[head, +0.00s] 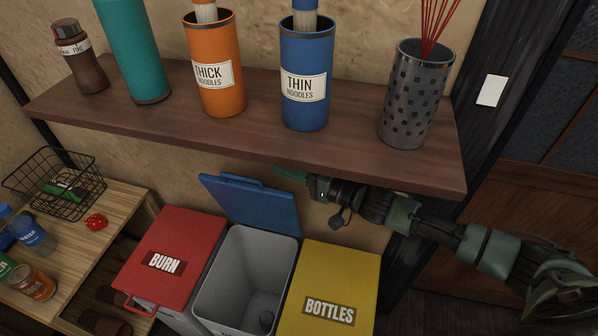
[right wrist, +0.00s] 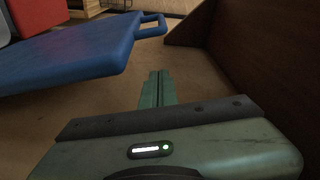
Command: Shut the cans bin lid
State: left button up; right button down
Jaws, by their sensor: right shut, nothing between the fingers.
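The middle bin (head: 215,280) is grey and open, and its blue lid (head: 255,205) stands raised at the back, leaning toward the wall. No label shows on this lid's visible face. The lid's handle is at its top edge. The lid also fills the upper left of the right wrist view (right wrist: 75,55), with its handle loop pointing right. My right gripper (head: 284,172) is just behind and above the lid's upper edge, under the shelf. Its fingers (right wrist: 157,82) are shut and empty, and a gap shows between them and the lid. My left gripper is out of view.
A red BURN bin (head: 185,245) and a yellow BOTTLES bin (head: 345,270), both lidded shut, flank the grey bin. A wooden shelf (head: 250,140) with several canisters hangs close above my right gripper. A wooden table (head: 130,200) with a wire basket (head: 60,185) stands left.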

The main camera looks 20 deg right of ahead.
aim_at(273, 189)
jog(key=shift+s+a+f+p, duration=0.2)
jog(key=shift+s+a, duration=0.1)
jog(key=shift+a, duration=0.35)
jog(key=shift+s+a+f+p, duration=0.1)
jog(key=shift+s+a+p, duration=0.15)
jog(key=shift+a, duration=0.35)
jog(key=shift+s+a, duration=0.2)
jog(key=shift+s, duration=0.35)
jog(key=shift+f, duration=0.15)
